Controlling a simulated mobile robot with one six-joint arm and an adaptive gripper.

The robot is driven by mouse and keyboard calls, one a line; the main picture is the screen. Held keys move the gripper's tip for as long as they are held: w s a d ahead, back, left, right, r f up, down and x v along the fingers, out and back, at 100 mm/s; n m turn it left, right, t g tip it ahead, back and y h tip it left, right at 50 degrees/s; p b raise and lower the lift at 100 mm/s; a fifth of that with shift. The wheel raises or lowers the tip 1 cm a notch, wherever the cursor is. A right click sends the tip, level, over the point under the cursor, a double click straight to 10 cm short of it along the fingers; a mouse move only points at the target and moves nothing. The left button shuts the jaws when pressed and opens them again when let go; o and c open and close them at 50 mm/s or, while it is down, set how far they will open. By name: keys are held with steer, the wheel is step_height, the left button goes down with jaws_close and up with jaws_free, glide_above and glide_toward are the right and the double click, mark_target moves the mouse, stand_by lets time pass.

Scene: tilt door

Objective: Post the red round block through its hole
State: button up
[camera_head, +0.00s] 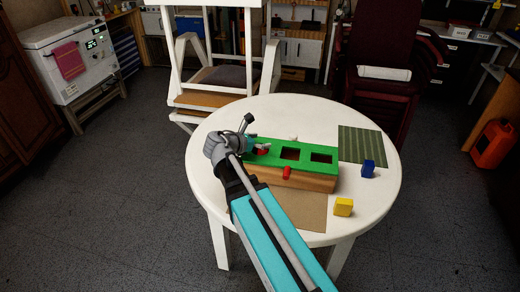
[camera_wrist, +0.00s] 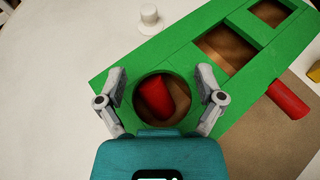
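The box has a green top (camera_head: 275,146) with a round hole and two angular holes, over a wooden body (camera_head: 305,180). The red round block (camera_wrist: 164,97) shows inside the round hole (camera_wrist: 136,88), lying tilted below the rim; a bit of red also shows there in the head view (camera_head: 262,152). My gripper (camera_wrist: 160,82) is open, with its fingers on either side of the round hole and nothing between the tips. In the head view my gripper (camera_head: 254,138) is over the left end of the box. I cannot tell whether the fingers touch the top.
A red peg-like part (camera_head: 287,172) sticks out at the box's front side. A blue block (camera_head: 368,168) and a yellow block (camera_head: 343,207) stand on the white round table (camera_head: 375,205). A green striped mat (camera_head: 362,144) lies behind right. A small white piece (camera_wrist: 149,17) is behind the box.

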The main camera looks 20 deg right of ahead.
steer(key=shift+r, duration=0.15)
stand_by(0.3)
step_height(320, 180, up, 12)
steer(key=p, duration=1.1)
steer(key=shift+f+p, duration=0.25)
steer(key=shift+p, duration=0.15)
steer(key=shift+s, duration=0.1)
stand_by(0.7)
steer(key=s+a+f+m+g+y+p, duration=0.4)
steer(key=s+a+m+y, duration=0.8)
steer(key=m, duration=0.9)
step_height(320, 180, down, 2)
steer(key=shift+s+a+f+m+y+p, duration=0.1)
steer(key=shift+s+a+m+y+p, duration=0.2)
steer(key=shift+s+y+p, duration=0.25)
steer(key=shift+w+d, duration=0.1)
